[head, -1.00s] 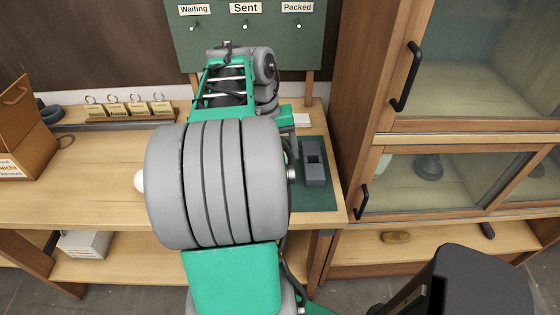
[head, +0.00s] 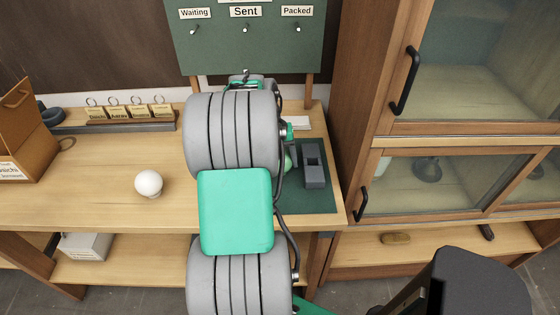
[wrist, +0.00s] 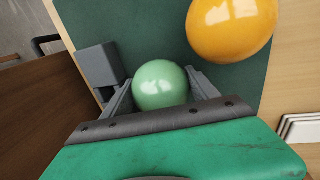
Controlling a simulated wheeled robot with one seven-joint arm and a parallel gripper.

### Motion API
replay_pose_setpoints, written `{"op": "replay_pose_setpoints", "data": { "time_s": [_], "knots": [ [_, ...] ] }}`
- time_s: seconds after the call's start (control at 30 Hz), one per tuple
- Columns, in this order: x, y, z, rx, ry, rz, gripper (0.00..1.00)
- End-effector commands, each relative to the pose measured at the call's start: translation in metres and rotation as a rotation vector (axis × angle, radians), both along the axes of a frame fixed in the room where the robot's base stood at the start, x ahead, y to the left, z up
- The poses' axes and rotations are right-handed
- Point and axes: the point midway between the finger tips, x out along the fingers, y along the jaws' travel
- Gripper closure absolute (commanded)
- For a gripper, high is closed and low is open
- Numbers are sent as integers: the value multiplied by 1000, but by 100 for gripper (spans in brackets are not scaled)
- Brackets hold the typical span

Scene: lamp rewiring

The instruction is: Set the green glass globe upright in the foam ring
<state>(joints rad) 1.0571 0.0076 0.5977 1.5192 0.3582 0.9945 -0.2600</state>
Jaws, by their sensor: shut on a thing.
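The green glass globe (wrist: 160,85) sits between the two fingers of my gripper (wrist: 158,82) in the wrist view, and the gripper is shut on it. A sliver of the green globe (head: 288,161) shows beside my arm in the head view, over the dark green mat. My arm hides most of the gripper there. I cannot make out the foam ring in either view. Whether the globe touches the mat is unclear.
An orange globe (wrist: 230,28) is close to the green one on the dark green mat (head: 318,200). A grey slotted block (head: 314,170) stands right of the gripper. A white globe (head: 149,183) is on the bare wood to the left. A glass-fronted cabinet (head: 440,150) stands right.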

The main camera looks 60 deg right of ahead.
Motion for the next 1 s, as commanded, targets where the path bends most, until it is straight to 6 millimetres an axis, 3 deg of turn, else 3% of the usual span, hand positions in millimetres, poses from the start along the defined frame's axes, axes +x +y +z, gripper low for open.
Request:
{"op": "replay_pose_setpoints", "data": {
  "time_s": [0.3,0.63,0.77,1.0],
  "knots": [
    [0,0,-1,1,0,0,10],
    [1,0,8,-2,-1,0,10],
    [6,2,33,-4,-2,1,10],
    [17,8,94,-2,-1,2,10]
  ]
}}
